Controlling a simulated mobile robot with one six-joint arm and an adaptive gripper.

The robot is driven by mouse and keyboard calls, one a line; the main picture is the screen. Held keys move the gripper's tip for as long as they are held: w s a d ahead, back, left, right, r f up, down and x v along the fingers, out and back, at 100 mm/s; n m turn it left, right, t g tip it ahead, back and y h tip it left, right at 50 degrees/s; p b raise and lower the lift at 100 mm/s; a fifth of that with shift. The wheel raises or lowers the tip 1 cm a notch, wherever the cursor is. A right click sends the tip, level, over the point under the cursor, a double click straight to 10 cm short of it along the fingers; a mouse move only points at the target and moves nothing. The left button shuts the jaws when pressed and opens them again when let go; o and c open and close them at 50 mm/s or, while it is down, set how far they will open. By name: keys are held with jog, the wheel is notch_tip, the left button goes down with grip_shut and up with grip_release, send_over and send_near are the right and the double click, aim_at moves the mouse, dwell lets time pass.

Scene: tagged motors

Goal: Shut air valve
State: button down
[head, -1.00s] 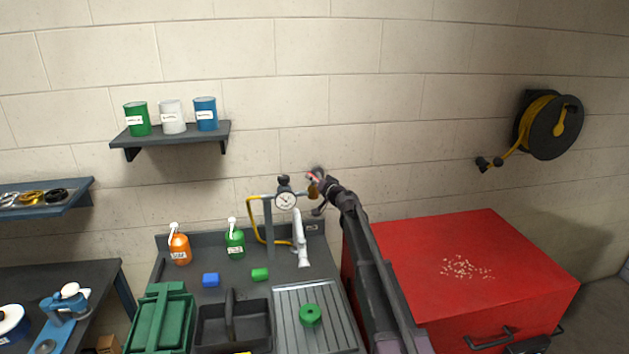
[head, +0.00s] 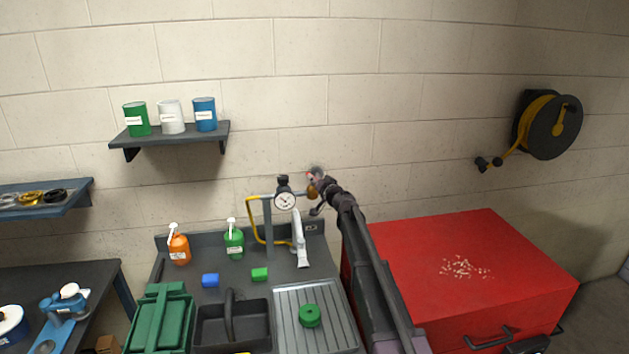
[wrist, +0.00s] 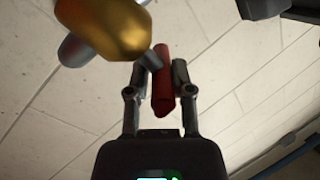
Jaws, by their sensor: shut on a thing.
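The air valve has a brass body (wrist: 112,28) on a grey pipe, with a red lever handle (wrist: 163,82) beside it in the wrist view. My gripper (wrist: 159,75) has its two fingers on either side of the red handle and is shut on it. In the head view my gripper (head: 318,180) is at the wall beside the round pressure gauge (head: 285,201). The brass valve body (head: 311,193) shows only in part there, and my gripper hides most of the handle.
A bench with a drying tray (head: 284,300), a green bottle (head: 234,241) and an orange bottle (head: 178,246) stands below. A red cabinet (head: 420,240) stands at the right. A yellow hose (head: 250,220) runs by the gauge. The wall to the upper right is bare up to the hose reel (head: 551,125).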

jog(key=shift+s+a+m+t+h, duration=0.15)
jog(key=shift+m+t+h, duration=0.45)
jog(key=shift+m+h, duration=0.55)
jog(key=shift+a+m+t+h, duration=0.15)
jog(key=shift+m+t+h, duration=0.55)
jog(key=shift+h, duration=0.85)
jog(key=c, duration=0.6)
grip_release()
jog(key=shift+o, duration=0.2)
jog(key=v, duration=1.2)
jog(key=shift+s, duration=0.1)
